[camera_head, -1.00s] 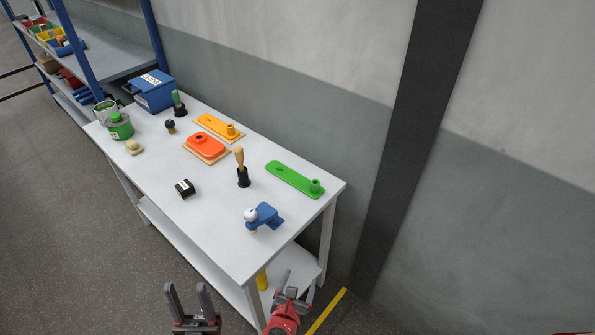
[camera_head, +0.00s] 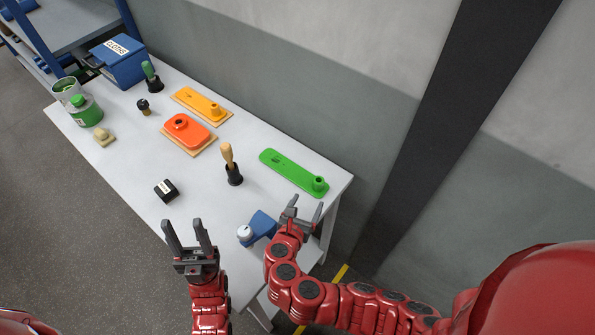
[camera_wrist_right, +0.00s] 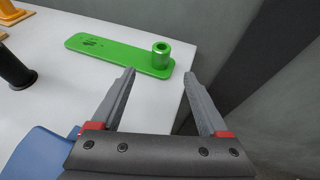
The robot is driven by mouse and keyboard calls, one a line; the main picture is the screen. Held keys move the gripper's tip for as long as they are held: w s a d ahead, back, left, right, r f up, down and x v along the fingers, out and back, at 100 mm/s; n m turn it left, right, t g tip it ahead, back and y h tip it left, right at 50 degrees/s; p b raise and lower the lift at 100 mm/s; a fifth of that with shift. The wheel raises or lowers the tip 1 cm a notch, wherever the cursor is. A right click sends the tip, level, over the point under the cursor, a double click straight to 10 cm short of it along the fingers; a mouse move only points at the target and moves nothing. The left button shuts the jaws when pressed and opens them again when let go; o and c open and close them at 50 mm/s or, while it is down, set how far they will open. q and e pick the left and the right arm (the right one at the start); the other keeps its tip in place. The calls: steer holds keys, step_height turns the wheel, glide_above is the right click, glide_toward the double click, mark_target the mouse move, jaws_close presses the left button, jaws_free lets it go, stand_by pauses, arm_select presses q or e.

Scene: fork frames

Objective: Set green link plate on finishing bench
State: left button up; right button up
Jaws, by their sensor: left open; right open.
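The green link plate (camera_head: 292,172) lies flat on the white bench (camera_head: 205,217) near its right back edge, with a raised round boss at its right end. It also shows in the right wrist view (camera_wrist_right: 115,54), ahead of the fingers, with the boss near the gap between them. My right gripper (camera_head: 302,208) is open and empty, just in front of the plate's boss end and apart from it. It also shows in the right wrist view (camera_wrist_right: 160,82). My left gripper (camera_head: 187,225) is open and empty, at the bench's front edge.
A blue clamp-like tool (camera_head: 260,226) sits close to my right gripper. A wooden-handled tool (camera_head: 231,166) stands left of the plate. Orange (camera_head: 187,132) and yellow (camera_head: 202,104) plates lie on wooden boards further left. A black block (camera_head: 166,190) is near the front. A wall rises behind.

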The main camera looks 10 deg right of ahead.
mark_target(317, 187)
steer(key=x, duration=0.7)
steer(key=shift+a+f+b, duration=0.1)
steer(key=shift+b, duration=0.25)
steer(key=shift+w+d+f+b, duration=0.3)
steer(key=shift+w+d+f, duration=0.1)
steer(key=shift+d, duration=0.1)
steer(key=b+x, duration=0.1)
steer(key=x, duration=0.3)
steer(key=shift+f, duration=0.15)
steer(key=shift+c, duration=0.3)
steer(key=shift+s, duration=0.1)
steer(key=shift+c, duration=1.1)
jaws_close()
